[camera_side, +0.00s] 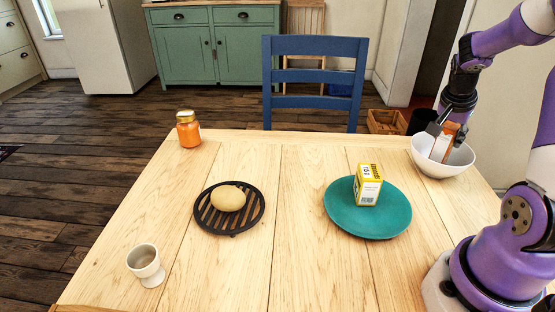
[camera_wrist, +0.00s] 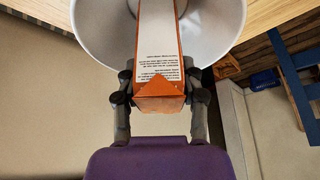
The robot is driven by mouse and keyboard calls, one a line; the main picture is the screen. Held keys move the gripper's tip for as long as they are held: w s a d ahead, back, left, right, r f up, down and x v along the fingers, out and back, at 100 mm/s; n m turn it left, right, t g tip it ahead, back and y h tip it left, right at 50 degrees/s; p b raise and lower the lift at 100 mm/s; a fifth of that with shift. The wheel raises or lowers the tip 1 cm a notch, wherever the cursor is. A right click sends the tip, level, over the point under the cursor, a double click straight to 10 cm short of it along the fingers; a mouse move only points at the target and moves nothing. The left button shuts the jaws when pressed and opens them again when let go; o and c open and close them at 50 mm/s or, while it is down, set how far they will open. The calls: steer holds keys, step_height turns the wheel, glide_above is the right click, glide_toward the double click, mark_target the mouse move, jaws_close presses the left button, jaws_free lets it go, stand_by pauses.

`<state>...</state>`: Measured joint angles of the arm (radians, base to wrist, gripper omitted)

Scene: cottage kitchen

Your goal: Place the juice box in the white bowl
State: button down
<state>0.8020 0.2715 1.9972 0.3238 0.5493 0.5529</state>
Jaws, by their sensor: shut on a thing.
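The juice box (camera_side: 442,142) is an orange and white carton, standing slightly tilted inside the white bowl (camera_side: 455,164). My gripper (camera_side: 443,127) is at the bowl's opening, shut on the upper part of the juice box. In the wrist view the juice box (camera_wrist: 160,60) runs from between the fingers (camera_wrist: 160,88) into the white bowl (camera_wrist: 215,35). Whether its lower end touches the bowl's bottom cannot be told.
A teal plate (camera_side: 341,213) bears a yellow box (camera_side: 368,187). A black round trivet (camera_side: 230,230) bears a potato-like item (camera_side: 228,198). An orange jar (camera_side: 188,130) stands at the back left, a cup (camera_side: 146,264) at the front left. A blue chair (camera_side: 315,47) stands behind the table.

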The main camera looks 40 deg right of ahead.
steer(key=shift+f, duration=0.15)
steer(key=shift+c, duration=2)
jaws_free()
steer(key=v, duration=1.2)
steer(key=w+a+f+n+t+y, duration=0.1)
steer(key=a+n+t+y, duration=0.3)
steer(key=a+n, duration=1.4)
steer(key=a+t, duration=0.1)
steer(key=a, duration=0.6)
steer(key=shift+t+y, duration=0.3)
steer(key=shift+w, duration=0.1)
